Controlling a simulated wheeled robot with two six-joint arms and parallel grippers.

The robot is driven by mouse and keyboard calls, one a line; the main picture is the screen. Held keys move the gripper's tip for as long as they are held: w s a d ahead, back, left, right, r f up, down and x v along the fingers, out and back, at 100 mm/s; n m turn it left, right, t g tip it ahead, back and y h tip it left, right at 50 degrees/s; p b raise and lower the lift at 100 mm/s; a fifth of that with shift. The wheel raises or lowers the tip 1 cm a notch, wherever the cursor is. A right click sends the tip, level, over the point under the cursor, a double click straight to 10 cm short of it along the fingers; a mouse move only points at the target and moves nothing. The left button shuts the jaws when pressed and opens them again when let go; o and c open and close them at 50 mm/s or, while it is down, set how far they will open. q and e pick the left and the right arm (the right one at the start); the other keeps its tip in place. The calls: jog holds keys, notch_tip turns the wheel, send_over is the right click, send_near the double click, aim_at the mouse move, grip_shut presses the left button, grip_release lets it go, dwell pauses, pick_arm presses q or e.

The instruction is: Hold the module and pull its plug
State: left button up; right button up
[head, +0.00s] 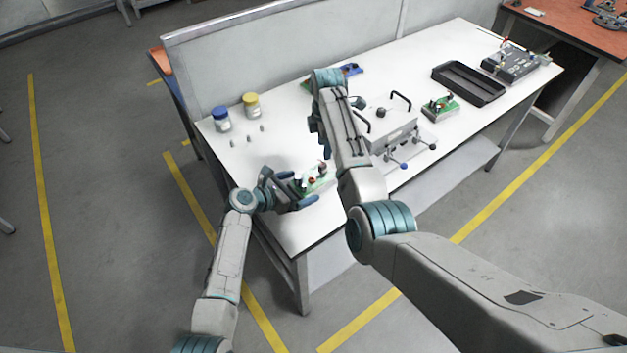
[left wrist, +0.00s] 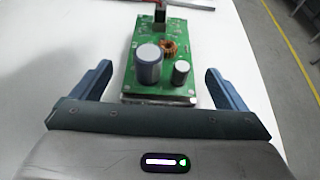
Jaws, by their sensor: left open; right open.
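The green circuit-board module (head: 325,183) lies near the front left of the white table, with a large grey capacitor, a copper coil and a small capacitor on top. In the left wrist view the module (left wrist: 122,88) lies ahead, between the lines of my fingers. My left gripper (head: 296,190) is open at the module's near end, one finger to each side; contact is not visible. My right gripper (head: 325,150) hangs above the module's far side, open, partly hidden by my right forearm.
A grey fixture with black handles (head: 385,130) stands right of my right arm. Beyond it are another green board (head: 440,108), a black tray (head: 468,84) and a dark grey device (head: 512,62). Blue-lidded (head: 221,120) and yellow-lidded (head: 251,105) jars stand at the back left.

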pick_arm(q)
jog(key=shift+w+d+f, duration=0.2)
jog(key=shift+w+d, duration=0.15)
jog(key=shift+d, duration=0.2)
pick_arm(e)
jog(key=shift+s+a+r, duration=0.15)
jog(key=shift+a, duration=0.1)
pick_arm(q)
jog(key=shift+w, duration=0.1)
jog(key=shift+f, duration=0.1)
pick_arm(e)
jog(key=shift+d, duration=0.1)
